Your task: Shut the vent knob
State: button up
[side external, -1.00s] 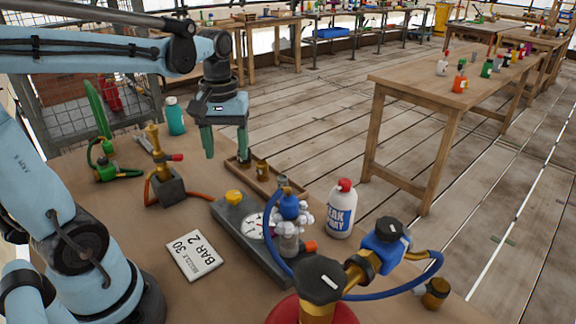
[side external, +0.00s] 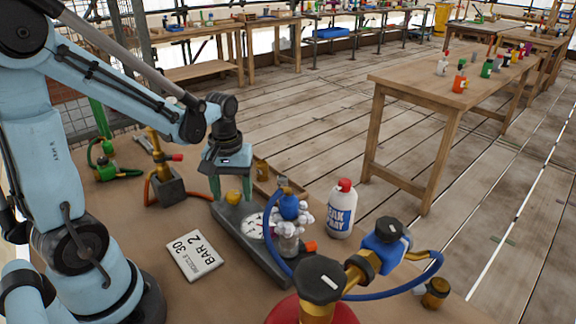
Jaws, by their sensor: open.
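A small yellow knob (side external: 233,196) sits on the back left end of the dark grey gauge block (side external: 262,262). It is likely the vent knob, though no label on it can be read. My gripper (side external: 231,191) is open and points down, with its green fingers to the left and right of the yellow knob in this view. I cannot tell whether either finger touches it. The block also carries a white dial (side external: 253,226), partly hidden by a blue-topped fitting (side external: 289,208).
A white leak spray bottle (side external: 341,210) stands right of the block. A blue hose (side external: 390,291) and brass valve (side external: 362,268) are in front. A white sign (side external: 195,255) lies at left. A torch on a stand (side external: 165,178) is behind it.

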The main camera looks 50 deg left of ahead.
jog(key=shift+f, duration=0.1)
jog(key=shift+c, duration=0.2)
jog(key=c, duration=1)
jog(key=m, duration=0.6)
jog(key=shift+a+m, duration=0.1)
jog(key=shift+m, duration=0.2)
jog(key=m, duration=0.5)
jog(key=shift+a+m, duration=0.1)
jog(key=shift+m, duration=0.2)
jog(key=o, duration=1)
